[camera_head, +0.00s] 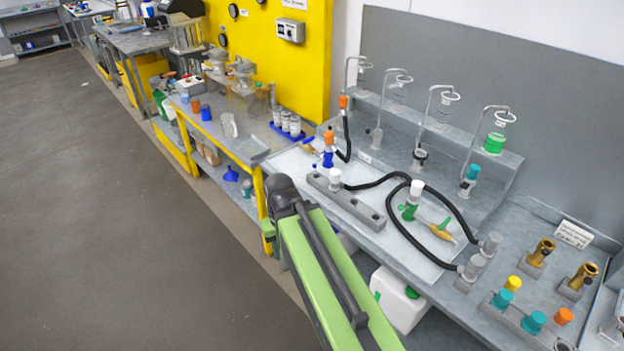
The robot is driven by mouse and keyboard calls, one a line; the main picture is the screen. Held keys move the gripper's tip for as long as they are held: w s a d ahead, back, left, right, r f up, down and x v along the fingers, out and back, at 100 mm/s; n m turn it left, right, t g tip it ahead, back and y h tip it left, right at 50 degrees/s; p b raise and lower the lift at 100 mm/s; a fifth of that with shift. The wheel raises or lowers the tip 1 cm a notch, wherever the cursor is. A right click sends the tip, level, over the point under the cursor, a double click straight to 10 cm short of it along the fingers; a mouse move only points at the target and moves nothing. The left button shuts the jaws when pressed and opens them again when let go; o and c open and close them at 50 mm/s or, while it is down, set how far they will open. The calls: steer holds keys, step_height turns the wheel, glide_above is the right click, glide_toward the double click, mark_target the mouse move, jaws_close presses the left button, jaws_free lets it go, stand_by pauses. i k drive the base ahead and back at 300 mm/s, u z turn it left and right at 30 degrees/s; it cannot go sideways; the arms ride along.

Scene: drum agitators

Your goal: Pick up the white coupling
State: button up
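Two white fittings could be the white coupling. One white fitting (335,175) stands upright on a grey rack (352,206) on the bench, where a black hose begins. The other white fitting (416,188) sits on top of a green-handled piece (409,210) at a black hose, to the right of the rack. My green arm rises from the bottom to a dark joint left of the rack, in front of the bench. My gripper cannot be made out, so its state does not show. Both fittings appear clear of my arm.
Black hoses (440,262) loop across the bench to grey fittings (490,243). An orange-topped blue piece (328,150) stands behind the rack. A holder with teal and orange caps (535,322) is at the lower right. The floor (110,200) at left is free.

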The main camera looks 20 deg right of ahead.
mark_target(416, 186)
steer(key=u, duration=1.15)
steer(key=i, duration=2.1)
steer(key=z, duration=0.85)
steer(key=k, duration=0.1)
steer(key=z, duration=2.55)
steer(key=i, duration=1)
steer(key=z, duration=0.1)
